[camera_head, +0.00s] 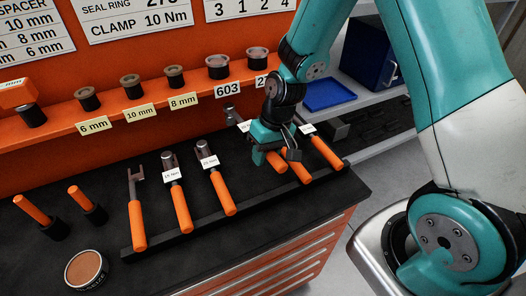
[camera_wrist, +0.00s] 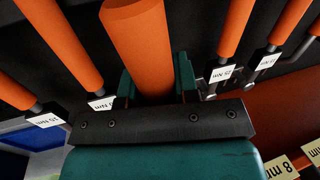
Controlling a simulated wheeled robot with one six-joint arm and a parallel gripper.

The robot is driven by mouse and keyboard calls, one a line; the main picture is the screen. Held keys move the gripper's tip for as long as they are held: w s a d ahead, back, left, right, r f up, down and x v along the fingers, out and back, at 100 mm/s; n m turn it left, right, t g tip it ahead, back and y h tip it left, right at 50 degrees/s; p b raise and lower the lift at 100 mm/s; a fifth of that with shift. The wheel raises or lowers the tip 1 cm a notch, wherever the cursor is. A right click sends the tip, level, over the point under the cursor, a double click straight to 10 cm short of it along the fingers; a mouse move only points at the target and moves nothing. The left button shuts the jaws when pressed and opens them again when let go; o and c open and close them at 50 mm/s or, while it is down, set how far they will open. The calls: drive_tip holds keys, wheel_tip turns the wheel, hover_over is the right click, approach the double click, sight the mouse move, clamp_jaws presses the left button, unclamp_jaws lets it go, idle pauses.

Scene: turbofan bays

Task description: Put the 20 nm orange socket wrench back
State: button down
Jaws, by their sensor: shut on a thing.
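My gripper (camera_head: 275,152) is shut on an orange-handled wrench (camera_wrist: 145,45), above the right half of the black tool rack (camera_head: 190,243). In the wrist view the thick orange handle stands between the two teal fingers (camera_wrist: 157,82). In the head view its orange handle (camera_head: 276,162) shows just below the fingers. The gripper hides its head, and I cannot read its label. Two similar orange wrenches (camera_head: 299,172) (camera_head: 326,153) lie right of the gripper. Left of it are wrenches labelled 25 Nm (camera_head: 222,192) and 15 Nm (camera_head: 181,208), and a fork-ended one (camera_head: 138,222).
An orange shelf (camera_head: 110,110) with several sockets runs behind the rack. Two upright orange-handled tools (camera_head: 34,210) (camera_head: 86,202) and a round tin (camera_head: 86,270) stand at the left. A blue tray (camera_head: 327,94) lies at the back right. Neighbouring handles are close to my gripper.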

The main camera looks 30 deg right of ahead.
drive_tip(key=shift+s, duration=0.1)
drive_tip(key=shift+f, duration=0.25)
drive_tip(key=shift+f+b, duration=1.85)
drive_tip(key=shift+f, duration=0.5)
drive_tip(key=shift+f+b, duration=0.95)
drive_tip(key=shift+f, duration=0.4)
drive_tip(key=c, duration=0.8)
unclamp_jaws()
drive_tip(key=shift+s, duration=0.1)
drive_tip(key=b+v, duration=0.1)
drive_tip(key=v, duration=1.6)
drive_tip(key=shift+r, duration=0.25)
